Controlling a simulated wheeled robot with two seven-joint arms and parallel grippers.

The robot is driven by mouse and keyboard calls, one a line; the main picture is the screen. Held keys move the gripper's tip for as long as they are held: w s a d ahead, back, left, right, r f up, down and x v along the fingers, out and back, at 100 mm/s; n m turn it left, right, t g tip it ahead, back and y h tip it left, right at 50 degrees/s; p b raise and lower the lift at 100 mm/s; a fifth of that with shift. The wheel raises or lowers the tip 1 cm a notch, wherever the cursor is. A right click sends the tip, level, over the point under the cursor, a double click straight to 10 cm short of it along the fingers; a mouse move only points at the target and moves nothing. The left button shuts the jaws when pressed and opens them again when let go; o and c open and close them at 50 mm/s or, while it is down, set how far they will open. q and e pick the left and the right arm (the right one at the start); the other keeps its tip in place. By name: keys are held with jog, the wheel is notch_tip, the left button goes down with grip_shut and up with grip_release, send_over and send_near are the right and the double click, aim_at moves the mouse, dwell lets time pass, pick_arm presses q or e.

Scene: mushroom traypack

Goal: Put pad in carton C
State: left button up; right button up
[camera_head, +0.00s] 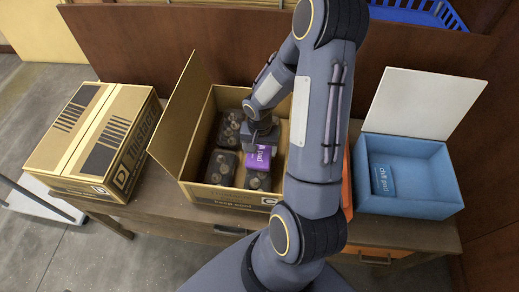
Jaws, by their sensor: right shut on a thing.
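Carton C (187,123) stands open on the table, its tall flap raised on the left. Several dark trays of mushrooms (222,167) lie inside it. My right gripper (259,146) reaches down into the carton and is shut on a purple pad (261,160), which is at or just above the trays; whether it touches them I cannot tell. The gripper hides part of the pad, and my right arm hides the carton's right side. A blue chill pad (384,181) lies in the blue open box (437,203) at the right. My left gripper is not in view.
A closed carton (97,138) marked D stands at the left of the table (160,213). The blue box has a raised white lid (424,104). An orange thing (347,185) shows partly behind my arm. A blue basket (420,12) is at the back.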

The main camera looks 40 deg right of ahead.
aim_at(260, 150)
jog(key=shift+f, duration=0.45)
jog(key=shift+f, duration=0.15)
jog(key=o, duration=1.1)
notch_tip(260, 150, up, 12)
jog(key=p, duration=0.1)
jog(key=s+a+r+n+t+y, duration=0.3)
jog(key=s+a+r+n+t, duration=0.2)
jog(key=s+a+r+n, duration=0.3)
jog(key=s+a+r, duration=0.4)
jog(key=a+r, duration=0.2)
jog(key=a, duration=0.1)
jog(key=shift+a+n+t+y, duration=0.3)
jog(key=shift+a+y, duration=0.05)
jog(key=shift+y, duration=0.05)
jog(key=shift+r, duration=0.1)
